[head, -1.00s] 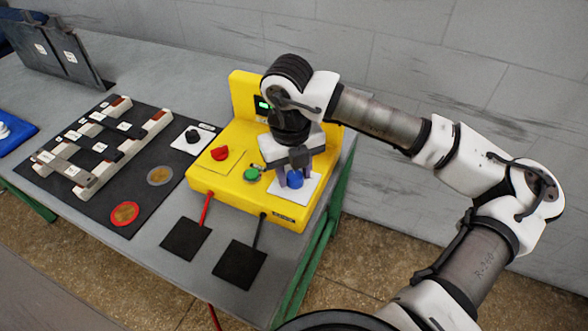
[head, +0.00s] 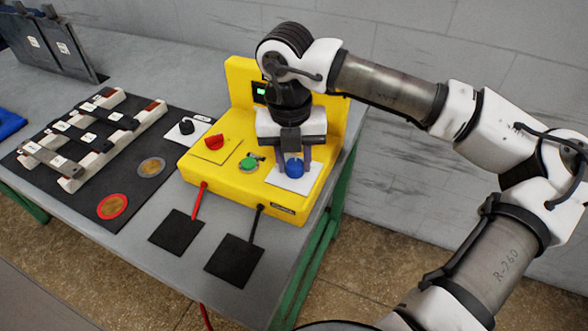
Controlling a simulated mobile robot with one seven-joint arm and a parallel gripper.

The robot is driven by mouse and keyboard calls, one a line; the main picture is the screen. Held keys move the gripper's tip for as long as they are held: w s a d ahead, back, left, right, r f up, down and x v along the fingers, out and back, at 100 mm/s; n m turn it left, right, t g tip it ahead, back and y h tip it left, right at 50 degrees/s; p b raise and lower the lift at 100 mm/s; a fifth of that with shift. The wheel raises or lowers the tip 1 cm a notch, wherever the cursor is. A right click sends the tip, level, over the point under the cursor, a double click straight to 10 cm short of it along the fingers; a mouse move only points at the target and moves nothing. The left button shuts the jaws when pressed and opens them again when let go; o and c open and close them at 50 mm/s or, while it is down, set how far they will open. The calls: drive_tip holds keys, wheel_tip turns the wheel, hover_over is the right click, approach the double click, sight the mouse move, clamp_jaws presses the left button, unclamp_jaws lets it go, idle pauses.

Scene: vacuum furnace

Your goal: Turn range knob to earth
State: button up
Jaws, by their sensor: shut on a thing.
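A yellow tester box (head: 225,185) stands on the grey bench. A blue knob (head: 294,169) sits on a white plate at its right front. My gripper (head: 294,166) points down over this plate and is shut on the blue knob, one finger on each side. A red knob (head: 214,142) sits on the box's left part, and a green button (head: 248,163) lies between the red and blue knobs. I cannot read any marking that names the range knob or an earth position. The blue knob's pointer direction is too small to tell.
A black knob (head: 187,126) on a white plate stands left of the box. A dark mat (head: 125,180) holds a rack of black bars (head: 90,135) and two discs. Red and black leads run to two black pads (head: 177,232) in front. A wall is behind.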

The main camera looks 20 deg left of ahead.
sight(292, 161)
drive_tip(key=m+b, duration=0.4)
drive_tip(key=shift+f+m+b, duration=0.2)
drive_tip(key=shift+m+b, duration=0.1)
drive_tip(key=shift+w+r+m+b, duration=0.1)
drive_tip(key=shift+r+m+b, duration=0.05)
drive_tip(key=shift+m+b, duration=0.9)
drive_tip(key=shift+r+m+b, duration=0.1)
drive_tip(key=shift+m+b, duration=0.55)
drive_tip(key=shift+m, duration=0.8)
drive_tip(key=o, duration=1)
drive_tip(key=shift+r, duration=0.1)
drive_tip(key=r, duration=0.9)
drive_tip(key=r+p, duration=0.1)
drive_tip(key=r, duration=0.3)
drive_tip(key=shift+w+a+r, duration=0.15)
drive_tip(key=shift+a+r, duration=0.15)
